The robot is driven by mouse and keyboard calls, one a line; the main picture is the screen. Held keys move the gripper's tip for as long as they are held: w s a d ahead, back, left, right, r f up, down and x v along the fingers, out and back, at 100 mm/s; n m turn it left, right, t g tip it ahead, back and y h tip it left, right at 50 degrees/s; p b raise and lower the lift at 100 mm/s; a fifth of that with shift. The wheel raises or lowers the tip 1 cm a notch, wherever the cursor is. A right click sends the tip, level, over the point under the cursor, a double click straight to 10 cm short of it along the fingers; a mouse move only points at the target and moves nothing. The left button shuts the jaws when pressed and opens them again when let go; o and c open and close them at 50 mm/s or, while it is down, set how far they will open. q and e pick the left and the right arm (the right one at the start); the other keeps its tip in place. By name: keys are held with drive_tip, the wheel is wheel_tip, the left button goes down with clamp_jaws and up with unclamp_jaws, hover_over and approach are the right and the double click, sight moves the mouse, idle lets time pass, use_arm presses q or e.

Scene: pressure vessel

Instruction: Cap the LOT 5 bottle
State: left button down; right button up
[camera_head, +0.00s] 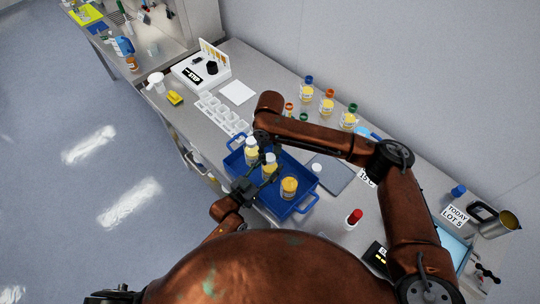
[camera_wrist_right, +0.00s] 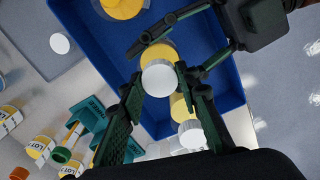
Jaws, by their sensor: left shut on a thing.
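A blue tray (camera_head: 300,207) holds three yellow bottles. The middle bottle (camera_head: 270,170) has a white cap (camera_wrist_right: 158,78) on its mouth; I cannot tell how tightly it sits. My left gripper (camera_head: 258,181) is shut on this bottle's body; it also shows in the right wrist view (camera_wrist_right: 168,42). My right gripper (camera_wrist_right: 160,76) is open, with its fingertips on either side of the cap. Another white-capped bottle (camera_head: 251,150) stands farther back. The nearer bottle (camera_head: 289,188) shows no white cap. A loose white cap (camera_head: 316,168) lies on a grey pad (camera_head: 335,175). Bottle lot numbers are unreadable.
A sign (camera_head: 455,216) reads "TODAY LOT 5". Several bottles with coloured caps stand along the wall, including a blue-capped one (camera_head: 307,88). A white rack (camera_head: 222,113) stands behind the tray.

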drive_tip(key=o, duration=0.4)
drive_tip(key=shift+r, duration=0.1)
drive_tip(key=shift+r, duration=2.2)
drive_tip(key=shift+c, duration=0.2)
wheel_tip(320, 180, up, 2)
drive_tip(key=n, duration=0.6)
drive_tip(key=shift+n, duration=0.3)
drive_tip(key=n, duration=0.2)
drive_tip(key=r+n, duration=0.1)
drive_tip(key=n, duration=0.2)
drive_tip(key=shift+r, duration=0.2)
